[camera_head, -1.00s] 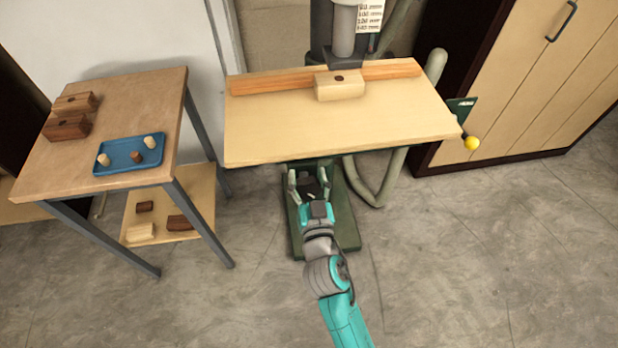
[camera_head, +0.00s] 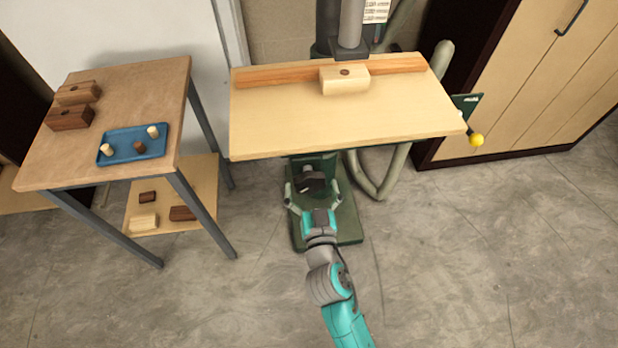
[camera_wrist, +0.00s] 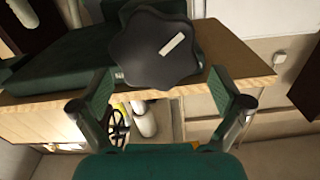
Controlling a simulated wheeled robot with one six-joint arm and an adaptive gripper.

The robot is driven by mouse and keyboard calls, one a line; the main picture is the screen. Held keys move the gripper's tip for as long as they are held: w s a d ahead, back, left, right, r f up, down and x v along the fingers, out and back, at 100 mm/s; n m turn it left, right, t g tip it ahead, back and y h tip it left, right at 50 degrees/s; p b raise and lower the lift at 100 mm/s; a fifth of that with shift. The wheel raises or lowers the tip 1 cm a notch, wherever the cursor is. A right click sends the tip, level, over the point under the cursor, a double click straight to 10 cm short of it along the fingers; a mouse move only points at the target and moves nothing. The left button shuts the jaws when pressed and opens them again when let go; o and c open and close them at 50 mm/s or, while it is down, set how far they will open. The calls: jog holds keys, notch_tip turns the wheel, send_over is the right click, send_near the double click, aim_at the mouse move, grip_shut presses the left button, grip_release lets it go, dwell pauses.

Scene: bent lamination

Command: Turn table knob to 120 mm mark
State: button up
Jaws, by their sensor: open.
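The table knob is a black lobed knob with a white line across its face. It shows in the wrist view (camera_wrist: 150,50), with the line slanting. In the head view the knob (camera_head: 312,182) is a dark shape under the front edge of the machine's wooden table (camera_head: 330,128). My gripper (camera_head: 313,190) is open, its fingers spread on either side of the knob and seemingly apart from it. In the wrist view the fingers (camera_wrist: 163,92) are wide apart with nothing between the tips, and the knob lies beyond them. I cannot read a 120 mm mark.
A wood block (camera_head: 345,81) sits at the orange fence on the machine's table. A yellow ball handle (camera_head: 476,140) sticks out at right beside a green plate (camera_head: 467,104). A side table (camera_head: 95,170) stands left with a blue tray (camera_head: 118,158). The floor at front right is clear.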

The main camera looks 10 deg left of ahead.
jog(key=v, duration=0.9)
jog(key=shift+s, duration=0.35)
jog(key=w+a+m, duration=0.1)
jog(key=w, duration=0.6)
jog(key=w+a+f+m, duration=0.1)
jog(key=w, duration=0.3)
jog(key=shift+w+a+f+m, duration=0.1)
jog(key=shift+w+a+m, duration=0.15)
jog(key=shift+a+m, duration=0.1)
jog(key=c, duration=0.9)
